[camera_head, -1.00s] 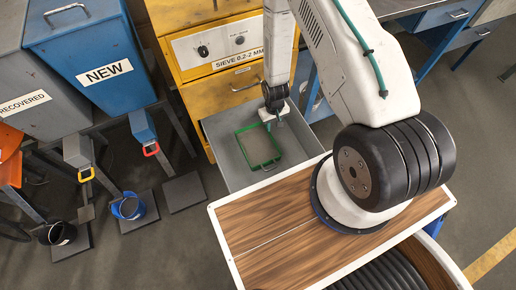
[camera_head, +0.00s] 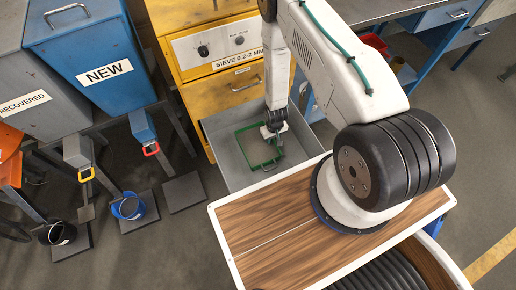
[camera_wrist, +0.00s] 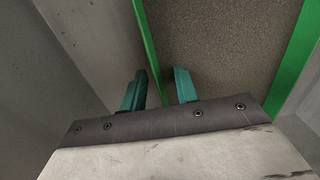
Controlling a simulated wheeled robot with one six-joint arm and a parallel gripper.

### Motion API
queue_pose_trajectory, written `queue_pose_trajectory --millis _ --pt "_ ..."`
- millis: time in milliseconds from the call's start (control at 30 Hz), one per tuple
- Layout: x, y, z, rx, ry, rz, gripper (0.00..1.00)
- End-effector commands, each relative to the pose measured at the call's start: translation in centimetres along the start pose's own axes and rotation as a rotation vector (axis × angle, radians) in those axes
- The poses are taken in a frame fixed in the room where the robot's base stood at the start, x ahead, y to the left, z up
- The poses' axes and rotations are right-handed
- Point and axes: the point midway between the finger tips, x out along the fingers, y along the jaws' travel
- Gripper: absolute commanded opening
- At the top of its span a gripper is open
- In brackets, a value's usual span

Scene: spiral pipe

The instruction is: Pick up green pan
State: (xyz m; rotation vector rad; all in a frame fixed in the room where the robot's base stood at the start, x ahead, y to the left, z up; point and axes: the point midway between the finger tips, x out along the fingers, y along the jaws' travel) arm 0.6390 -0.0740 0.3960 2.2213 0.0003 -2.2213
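The green pan (camera_head: 241,150) is a shallow rectangular tray with a green rim and a grey-brown inside. It lies in the open grey drawer. In the wrist view the pan's green rim (camera_wrist: 150,38) runs down toward the gap between my fingertips. My gripper (camera_head: 278,148) is low in the drawer at the pan's right side, hiding part of that rim. In the wrist view the two teal fingers of my gripper (camera_wrist: 160,82) stand apart, with the rim in line with the gap. Whether they touch the rim cannot be told.
The drawer (camera_head: 222,170) belongs to the yellow sieve cabinet (camera_head: 240,92), and its grey walls (camera_wrist: 80,60) are close to my gripper. A wooden-topped surface (camera_head: 270,220) lies in front. A blue NEW bin (camera_head: 95,50) and a blue bucket (camera_head: 130,207) stand left.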

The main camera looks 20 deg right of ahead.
Motion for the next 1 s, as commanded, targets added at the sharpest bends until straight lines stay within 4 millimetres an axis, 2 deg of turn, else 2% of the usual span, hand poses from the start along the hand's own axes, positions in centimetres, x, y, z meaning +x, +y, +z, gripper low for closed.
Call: queue_pose_trajectory --millis 67,167,200,1000 --pt "-0.03 0.00 -0.01 0.000 0.000 0.000 0.30" --pt "-0.04 0.01 -0.01 0.000 0.000 0.000 0.05" --pt "-0.05 0.01 -0.01 0.000 0.000 0.000 0.00" --pt "-0.05 0.04 0.00 0.001 0.000 0.000 0.00"
